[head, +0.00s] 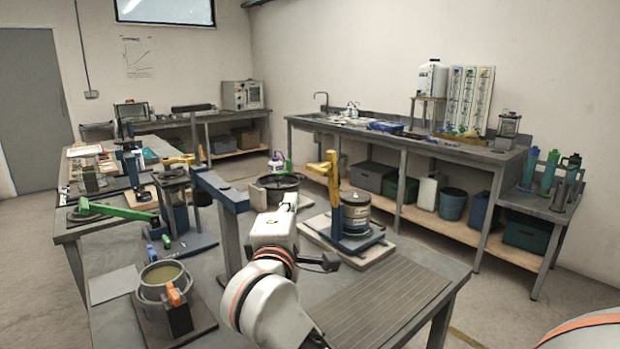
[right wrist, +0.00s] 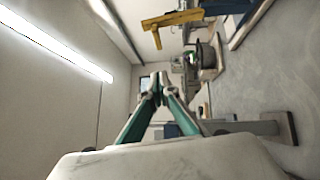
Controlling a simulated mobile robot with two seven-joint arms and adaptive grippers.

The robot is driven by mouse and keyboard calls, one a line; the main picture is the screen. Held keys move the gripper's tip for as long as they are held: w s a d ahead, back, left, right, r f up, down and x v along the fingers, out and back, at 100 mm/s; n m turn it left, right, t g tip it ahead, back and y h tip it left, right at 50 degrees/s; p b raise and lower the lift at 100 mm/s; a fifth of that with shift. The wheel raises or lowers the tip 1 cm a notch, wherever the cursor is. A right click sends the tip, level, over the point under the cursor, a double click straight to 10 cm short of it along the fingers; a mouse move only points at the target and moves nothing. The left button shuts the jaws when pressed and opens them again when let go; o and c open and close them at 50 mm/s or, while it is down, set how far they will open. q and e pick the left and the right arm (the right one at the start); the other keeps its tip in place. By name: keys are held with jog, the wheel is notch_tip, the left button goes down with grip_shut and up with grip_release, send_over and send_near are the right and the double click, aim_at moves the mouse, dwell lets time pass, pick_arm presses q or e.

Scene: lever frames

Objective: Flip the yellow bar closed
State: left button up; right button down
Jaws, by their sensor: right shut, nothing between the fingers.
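The frame sits on a pale board on the near table. In the right wrist view the yellow bar (right wrist: 172,20) shows at the top, off to the side of my fingers. My right gripper (head: 290,199) is left of the bar and apart from it. Its fingers are hard to make out in the head view. In the wrist view the fingertips (right wrist: 157,86) are together and empty. My left gripper is out of view.
A blue post with an arm (head: 220,190) stands left of my right arm. A black pot (head: 277,183) is behind the gripper. A grey pot (head: 165,280) is at front left. Another yellow bar (head: 181,160) is farther back. A ribbed mat (head: 385,305) lies clear at front right.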

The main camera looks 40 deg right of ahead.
send_near(312, 169)
jog(key=w, duration=0.4)
jog(key=d, duration=0.1)
jog(key=d+p, duration=0.1)
jog(key=shift+w+d+r, duration=0.15)
jog(key=shift+d+r, duration=0.15)
jog(key=shift+d, duration=0.1)
jog(key=shift+w+d, duration=0.1)
jog(key=shift+d, duration=0.3)
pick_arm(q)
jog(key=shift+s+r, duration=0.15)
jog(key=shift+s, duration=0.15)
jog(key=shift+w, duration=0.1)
pick_arm(e)
jog(key=shift+d+r, duration=0.1)
